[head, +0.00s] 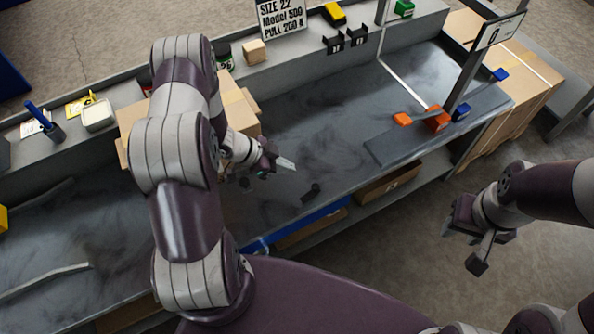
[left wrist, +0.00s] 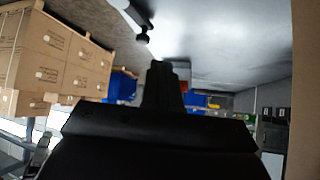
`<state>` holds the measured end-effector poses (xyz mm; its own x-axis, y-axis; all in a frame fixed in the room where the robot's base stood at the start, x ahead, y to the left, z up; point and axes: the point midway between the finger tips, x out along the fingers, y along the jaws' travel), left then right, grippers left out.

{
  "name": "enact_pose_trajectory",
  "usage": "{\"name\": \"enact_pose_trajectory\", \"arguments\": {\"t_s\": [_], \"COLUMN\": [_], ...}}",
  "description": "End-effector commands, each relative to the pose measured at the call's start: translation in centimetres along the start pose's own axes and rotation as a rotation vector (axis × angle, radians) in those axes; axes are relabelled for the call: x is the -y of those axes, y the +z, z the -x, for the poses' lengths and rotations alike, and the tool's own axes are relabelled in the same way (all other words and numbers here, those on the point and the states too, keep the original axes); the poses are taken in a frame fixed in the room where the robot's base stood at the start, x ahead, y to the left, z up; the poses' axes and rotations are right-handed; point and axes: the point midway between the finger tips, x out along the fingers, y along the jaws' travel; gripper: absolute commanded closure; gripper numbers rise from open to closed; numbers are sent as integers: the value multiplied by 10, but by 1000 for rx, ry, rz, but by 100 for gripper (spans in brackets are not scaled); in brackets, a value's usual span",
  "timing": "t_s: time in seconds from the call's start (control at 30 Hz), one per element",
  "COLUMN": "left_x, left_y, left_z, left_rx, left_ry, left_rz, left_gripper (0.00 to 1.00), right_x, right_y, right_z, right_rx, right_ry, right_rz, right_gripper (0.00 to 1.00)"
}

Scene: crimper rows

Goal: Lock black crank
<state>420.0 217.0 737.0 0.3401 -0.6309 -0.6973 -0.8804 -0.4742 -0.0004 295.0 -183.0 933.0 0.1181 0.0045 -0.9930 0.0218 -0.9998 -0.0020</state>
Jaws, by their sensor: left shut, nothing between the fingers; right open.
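A small black part (head: 311,193), which looks like the black crank, is at the front edge of the grey bench (head: 330,110). Its locked or unlocked state cannot be told. My left gripper (head: 286,163) is shut and empty, above the bench, up and left of the black part and apart from it. In the left wrist view, a dark knob-ended piece (left wrist: 142,36) shows at the top; I cannot tell whether it is the same part. My right gripper (head: 468,246) is open and empty, off the bench over the floor at the right.
A grey plate with an orange block (head: 437,118), a blue block (head: 461,112) and a sign post (head: 470,70) stands at the bench's right end. Cardboard boxes (head: 240,108) are behind my left arm. A shelf with small items runs along the back. The bench middle is clear.

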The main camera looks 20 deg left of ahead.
Motion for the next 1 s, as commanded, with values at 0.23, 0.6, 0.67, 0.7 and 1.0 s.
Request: {"name": "enact_pose_trajectory", "arguments": {"t_s": [0.23, 0.6, 0.67, 0.7, 1.0], "left_x": [1, 0, 0, 0, 0], "left_y": [-1, 0, 0, 0, 0], "left_z": [39, 46, 45, 45, 45], "left_rx": [-1, -1, -1, -1, -1], "left_ry": [-2, 1, 1, 1, 1], "left_rz": [1, 0, 0, 0, 0], "left_gripper": [100, 100, 100, 100, 100], "right_x": [0, 0, 0, 0, 0], "right_y": [-1, -1, -1, -1, -1], "right_z": [5, 5, 5, 5, 5], "right_rx": [0, 0, 0, 0, 0], "right_ry": [0, 0, 0, 0, 0], "right_rz": [0, 0, 0, 0, 0], "right_gripper": [57, 57, 57, 57, 57]}}
